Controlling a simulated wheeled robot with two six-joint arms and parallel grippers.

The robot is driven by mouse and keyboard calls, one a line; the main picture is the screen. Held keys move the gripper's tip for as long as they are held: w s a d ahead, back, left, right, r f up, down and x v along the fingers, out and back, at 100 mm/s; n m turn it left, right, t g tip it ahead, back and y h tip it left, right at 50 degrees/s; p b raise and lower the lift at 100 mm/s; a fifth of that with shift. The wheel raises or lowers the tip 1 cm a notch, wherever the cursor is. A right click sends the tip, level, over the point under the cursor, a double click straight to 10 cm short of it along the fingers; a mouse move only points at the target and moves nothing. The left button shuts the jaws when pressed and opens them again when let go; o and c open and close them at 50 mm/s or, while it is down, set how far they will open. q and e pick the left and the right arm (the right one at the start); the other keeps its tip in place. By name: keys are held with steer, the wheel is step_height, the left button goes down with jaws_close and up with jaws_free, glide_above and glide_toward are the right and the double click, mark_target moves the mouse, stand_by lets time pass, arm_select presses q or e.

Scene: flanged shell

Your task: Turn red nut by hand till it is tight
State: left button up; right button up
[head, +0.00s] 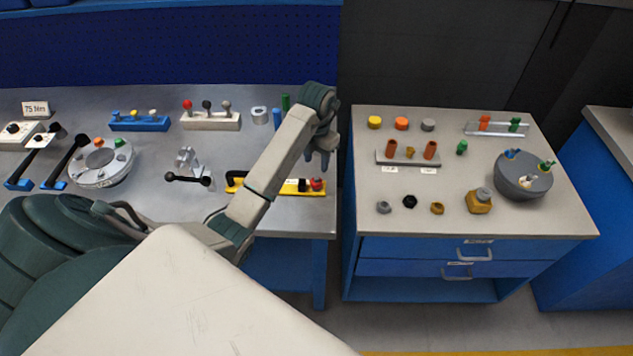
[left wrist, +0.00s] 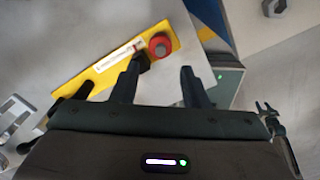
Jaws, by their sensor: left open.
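A red round part (head: 317,184) sits at the right end of a yellow bar (head: 290,187) near the right edge of the grey bench; I cannot tell whether it is a nut or a knob. In the left wrist view the red part (left wrist: 160,45) is just beyond my left fingertips, apart from them. My left gripper (head: 320,155) hangs above the bench's right edge, open and empty; its spread fingers also show in the left wrist view (left wrist: 161,75). A grey flanged shell (head: 103,178) on the left of the bench carries an orange and a green part. My right gripper is not in view.
A metal bracket with a black handle (head: 187,179) stands left of the yellow bar. Racks of coloured knobs line the bench's back. A blue drawer cabinet (head: 400,246) across a narrow gap bears several small parts and a dark grey bowl-shaped part (head: 523,185).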

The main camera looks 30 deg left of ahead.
mark_target(317, 181)
arm_select(q)
step_height(317, 181, down, 6)
steer(key=b, duration=0.4)
steer(key=shift+r, duration=0.25)
steer(key=shift+f+b, duration=0.4)
steer(key=shift+b, duration=0.1)
steer(key=shift+f, duration=0.85)
steer(key=c, duration=0.7)
